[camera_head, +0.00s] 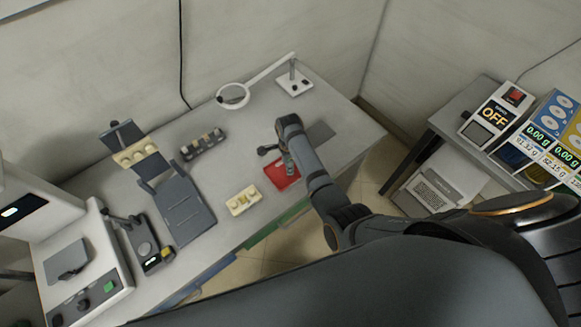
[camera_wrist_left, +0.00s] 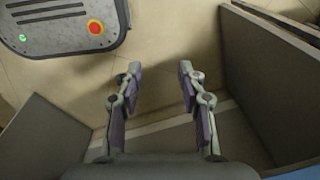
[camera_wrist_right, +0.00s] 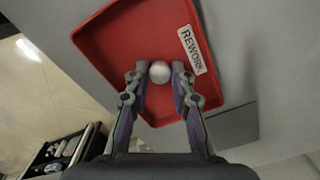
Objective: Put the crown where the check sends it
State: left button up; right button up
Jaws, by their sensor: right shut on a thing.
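The crown (camera_wrist_right: 160,71) shows in the right wrist view as a small, shiny, silvery-white rounded piece between my fingertips. My right gripper (camera_wrist_right: 159,76) is shut on it, over the red tray (camera_wrist_right: 110,55) with a white "REWORK" label (camera_wrist_right: 191,50). I cannot tell whether the crown touches the tray floor. In the head view my right gripper (camera_head: 281,157) is at the red tray (camera_head: 285,179), and the crown cannot be made out. My left gripper (camera_wrist_left: 157,85) is open and empty in the left wrist view, above the floor.
On the bench, a cream block (camera_head: 243,200) stands left of the tray, with a dark rack (camera_head: 203,145) behind it. A ring magnifier (camera_head: 233,96) stands at the back. A machine with a green button (camera_head: 109,286) is at left. A side table at right holds a display reading "OFF" (camera_head: 494,117).

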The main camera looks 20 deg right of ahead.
jog(key=shift+s+r, duration=0.15)
jog(key=shift+s+a, duration=0.15)
jog(key=shift+a+f, duration=0.15)
jog(key=shift+f, duration=0.05)
jog(key=o, duration=0.9)
jog(key=shift+o, duration=0.2)
jog(key=shift+r, duration=0.1)
pick_arm(q)
notch_tip(320, 180, up, 9)
jog(key=p, duration=0.9)
jog(key=shift+s, duration=0.4)
pick_arm(e)
notch_tip(320, 180, up, 12)
jog(key=shift+r, duration=0.15)
